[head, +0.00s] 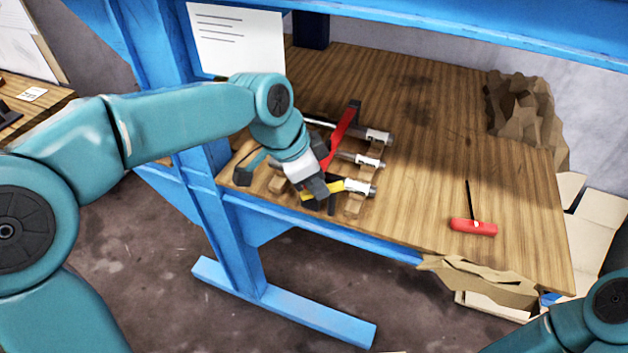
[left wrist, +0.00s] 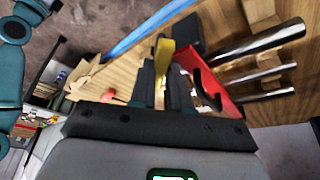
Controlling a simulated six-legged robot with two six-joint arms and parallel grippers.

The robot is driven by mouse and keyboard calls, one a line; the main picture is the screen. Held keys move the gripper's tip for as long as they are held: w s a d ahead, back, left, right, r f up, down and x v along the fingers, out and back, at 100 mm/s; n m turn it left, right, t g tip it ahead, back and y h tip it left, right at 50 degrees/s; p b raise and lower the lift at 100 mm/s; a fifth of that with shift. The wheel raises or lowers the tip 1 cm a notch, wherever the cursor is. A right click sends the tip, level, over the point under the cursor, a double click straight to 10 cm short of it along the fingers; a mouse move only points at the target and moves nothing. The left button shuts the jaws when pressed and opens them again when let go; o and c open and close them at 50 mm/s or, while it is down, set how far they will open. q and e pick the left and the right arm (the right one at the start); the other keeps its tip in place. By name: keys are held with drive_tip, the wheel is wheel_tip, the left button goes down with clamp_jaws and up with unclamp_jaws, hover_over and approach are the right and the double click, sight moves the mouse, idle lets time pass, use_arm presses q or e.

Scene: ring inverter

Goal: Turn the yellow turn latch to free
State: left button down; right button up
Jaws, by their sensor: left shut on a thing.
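The yellow turn latch (head: 335,187) is the nearest of the coloured parts on the rod fixture at the left of the wooden bench. My left gripper (head: 321,190) reaches down over it and hides part of it in the head view. In the left wrist view the yellow latch (left wrist: 163,58) stands between the two fingers of my left gripper (left wrist: 166,85), which are shut on it. My right gripper is outside both views.
A red part (head: 338,136) stands on the fixture just behind the latch, with metal rods on wooden blocks beside it. A red-handled tool (head: 473,227) lies at the bench's right. Crumpled brown paper (head: 522,108) is at the back right. The bench's middle is clear.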

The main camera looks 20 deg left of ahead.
use_arm(q)
drive_tip(key=n, duration=0.2)
drive_tip(key=d+n+t+y+b, duration=0.1)
drive_tip(key=n, duration=0.2)
drive_tip(key=shift+s+d+n+y, duration=0.25)
drive_tip(key=shift+s+n+y, duration=0.05)
drive_tip(key=shift+s+y, duration=0.1)
drive_tip(key=shift+d+r+n+t+y+b, duration=0.15)
drive_tip(key=shift+n+y+b, duration=0.15)
drive_tip(key=shift+n, duration=0.45)
drive_tip(key=shift+d+n+t+y+b, duration=0.1)
drive_tip(key=shift+d+n+y+b, duration=0.15)
drive_tip(key=shift+n, duration=0.45)
drive_tip(key=shift+d+r+n+t+y+b, duration=0.15)
drive_tip(key=shift+n+y+b, duration=0.15)
drive_tip(key=shift+n, duration=0.45)
drive_tip(key=shift+f, duration=0.1)
drive_tip(key=c, duration=1.3)
unclamp_jaws()
drive_tip(key=shift+o, duration=1.1)
drive_tip(key=shift+f, duration=0.1)
drive_tip(key=shift+s, duration=0.1)
